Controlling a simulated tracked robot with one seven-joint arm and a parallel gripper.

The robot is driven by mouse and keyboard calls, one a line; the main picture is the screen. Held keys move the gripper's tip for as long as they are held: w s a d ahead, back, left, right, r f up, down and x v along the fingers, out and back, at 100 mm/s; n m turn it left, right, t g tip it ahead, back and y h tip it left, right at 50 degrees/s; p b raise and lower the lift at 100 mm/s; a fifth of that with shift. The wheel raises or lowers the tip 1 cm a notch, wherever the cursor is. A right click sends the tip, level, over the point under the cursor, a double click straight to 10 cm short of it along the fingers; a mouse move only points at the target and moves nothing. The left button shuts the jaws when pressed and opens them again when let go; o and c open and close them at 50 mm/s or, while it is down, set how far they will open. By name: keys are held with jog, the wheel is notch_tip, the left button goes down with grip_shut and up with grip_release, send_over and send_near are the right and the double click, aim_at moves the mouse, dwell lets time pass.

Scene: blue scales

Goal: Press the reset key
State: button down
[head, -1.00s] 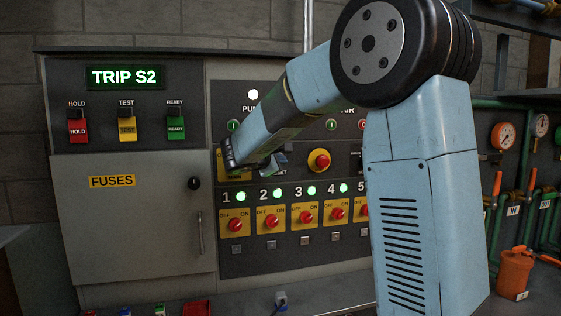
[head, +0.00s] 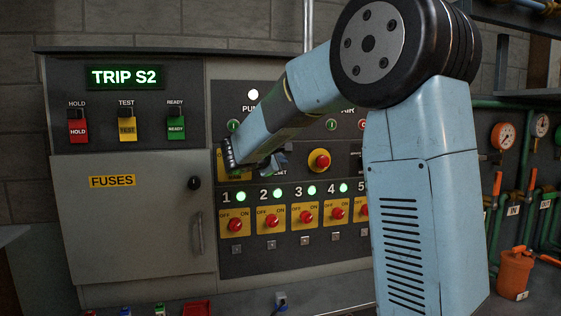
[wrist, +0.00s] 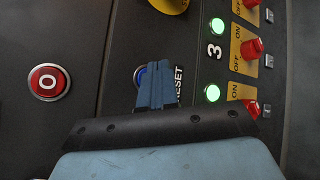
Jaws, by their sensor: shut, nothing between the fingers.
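The reset key is a round blue button (wrist: 138,76) beside the RESET label in the wrist view. My fingers cover most of it, and only its left edge shows. My gripper (wrist: 153,66) is shut and empty, with its fingertips in front of the button's right part. I cannot tell whether they touch it. In the head view my gripper (head: 278,162) is close to the panel, above switches 1 and 2.
A red O button (wrist: 48,82) sits left in the wrist view. A red stop knob on a yellow plate (head: 319,161) is right of my gripper. Red rotary switches (head: 271,221) with green lamps run below. The display (head: 124,77) reads TRIP S2.

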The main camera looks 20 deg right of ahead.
jog(key=shift+w, duration=0.25)
jog(key=shift+w, duration=0.2)
jog(key=shift+w+r, duration=0.1)
jog(key=shift+w, duration=0.25)
dwell(0.9)
jog(key=shift+s, duration=0.8)
jog(key=shift+s, duration=0.1)
jog(key=s, duration=0.4)
jog(key=shift+s, duration=0.4)
jog(key=shift+s, duration=0.1)
dwell(0.6)
